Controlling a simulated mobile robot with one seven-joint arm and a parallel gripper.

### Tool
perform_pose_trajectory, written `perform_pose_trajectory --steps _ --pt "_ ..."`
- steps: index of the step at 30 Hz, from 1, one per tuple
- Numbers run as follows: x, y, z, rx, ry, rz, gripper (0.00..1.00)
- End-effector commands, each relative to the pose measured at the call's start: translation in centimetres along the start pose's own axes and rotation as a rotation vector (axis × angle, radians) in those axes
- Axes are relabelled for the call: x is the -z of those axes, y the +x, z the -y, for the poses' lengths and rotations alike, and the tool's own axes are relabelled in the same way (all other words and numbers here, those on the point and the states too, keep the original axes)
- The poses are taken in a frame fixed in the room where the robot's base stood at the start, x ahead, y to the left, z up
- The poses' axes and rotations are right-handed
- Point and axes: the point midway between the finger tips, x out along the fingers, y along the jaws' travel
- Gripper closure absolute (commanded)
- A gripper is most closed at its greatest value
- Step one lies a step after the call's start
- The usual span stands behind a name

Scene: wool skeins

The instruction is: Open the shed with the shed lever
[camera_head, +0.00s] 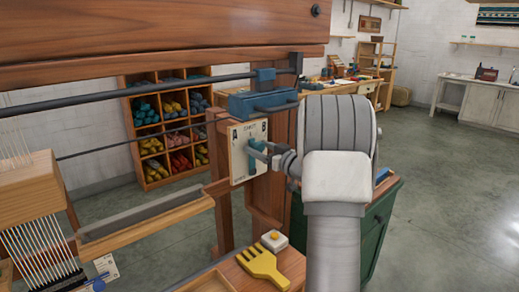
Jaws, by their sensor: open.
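The shed lever (253,169) is a teal handle on a cream plate (238,157) marked A and B, fixed to the loom's wooden post. My gripper (260,152) is open at the plate, with its fingers close around or beside the lever. I cannot tell whether they touch it. My arm comes in from the lower right and hides part of the post and what lies behind it. The loom (150,42) fills the left side, with white warp threads (40,250) at lower left.
A blue block (258,102) sits on the rod just above the plate. A yellow comb (263,267) lies on the wooden ledge below. Shelves of wool skeins (172,105) stand behind the loom. The floor at right is clear.

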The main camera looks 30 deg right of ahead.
Motion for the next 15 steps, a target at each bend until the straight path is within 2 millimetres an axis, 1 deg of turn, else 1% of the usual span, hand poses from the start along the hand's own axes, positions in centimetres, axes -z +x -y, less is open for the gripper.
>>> perform_pose_trajectory --steps 3,5,6,11,15 --pt "-0.01 -0.02 0.0 0.0 0.0 0.0 0.27" --pt "-0.01 -0.03 0.0 0.0 0.0 0.0 0.38" --pt "-0.01 -0.04 0.0 0.0 0.0 0.0 0.45" --pt "-0.01 -0.05 -0.01 0.0 0.0 0.0 0.74" --pt "-0.01 -0.06 -0.01 0.0 0.0 0.0 0.99"
